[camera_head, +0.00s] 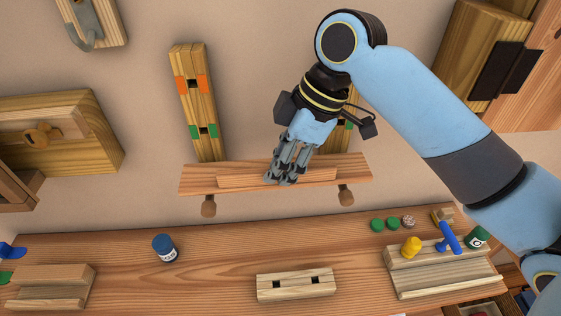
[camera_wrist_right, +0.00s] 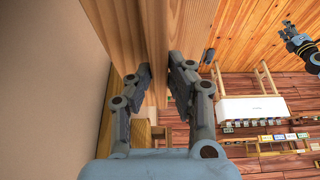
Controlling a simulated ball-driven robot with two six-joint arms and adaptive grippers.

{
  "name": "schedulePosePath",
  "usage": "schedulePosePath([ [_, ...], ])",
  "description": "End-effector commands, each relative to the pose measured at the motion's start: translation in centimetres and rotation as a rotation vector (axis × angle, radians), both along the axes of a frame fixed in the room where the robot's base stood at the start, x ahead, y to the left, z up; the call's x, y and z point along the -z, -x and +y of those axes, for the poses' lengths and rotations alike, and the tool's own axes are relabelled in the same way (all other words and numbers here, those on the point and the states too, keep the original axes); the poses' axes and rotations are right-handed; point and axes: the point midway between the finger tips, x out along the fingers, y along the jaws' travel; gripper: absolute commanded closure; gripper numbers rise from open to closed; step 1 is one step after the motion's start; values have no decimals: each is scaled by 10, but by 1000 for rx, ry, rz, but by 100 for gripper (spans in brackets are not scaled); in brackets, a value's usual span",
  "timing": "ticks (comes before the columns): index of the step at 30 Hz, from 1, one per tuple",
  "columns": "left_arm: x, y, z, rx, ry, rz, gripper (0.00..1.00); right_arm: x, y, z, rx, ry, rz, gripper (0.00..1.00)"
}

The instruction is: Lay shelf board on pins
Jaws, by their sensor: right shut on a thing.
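The shelf board (camera_head: 197,179) is a long pale wooden plank with a raised strip (camera_head: 240,181) along it. It lies roughly level in front of two wall uprights, the left upright (camera_head: 193,105) and the right upright (camera_head: 340,138), which have holes marked orange and green. Two brown round-ended pins (camera_head: 208,207) (camera_head: 346,195) show just below the board; whether it touches them is unclear. My right gripper (camera_head: 281,180) is shut on the strip near the board's middle. The wrist view shows the board (camera_wrist_right: 157,50) between its fingers (camera_wrist_right: 160,78).
Below is a wooden bench (camera_head: 215,270) with a blue jar (camera_head: 165,248), a slotted block (camera_head: 296,285), a left block (camera_head: 50,287) and a right tray (camera_head: 440,270) with a yellow piece and a blue tool. A wall box (camera_head: 95,130) sits left. The bench has clear room between these.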

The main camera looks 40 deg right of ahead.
Motion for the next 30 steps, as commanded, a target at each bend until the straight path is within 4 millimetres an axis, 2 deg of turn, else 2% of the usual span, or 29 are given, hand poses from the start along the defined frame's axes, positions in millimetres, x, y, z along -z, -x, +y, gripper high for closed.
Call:
schedulePosePath([
  [24,-7,0,1,1,-1,1,60,1,0,0,-1,0,-2,100],
  [25,-7,0,1,1,-1,0,60,1,0,0,-1,0,-2,79],
  [30,-7,0,1,1,-1,1,60,1,0,0,0,0,-1,57],
])
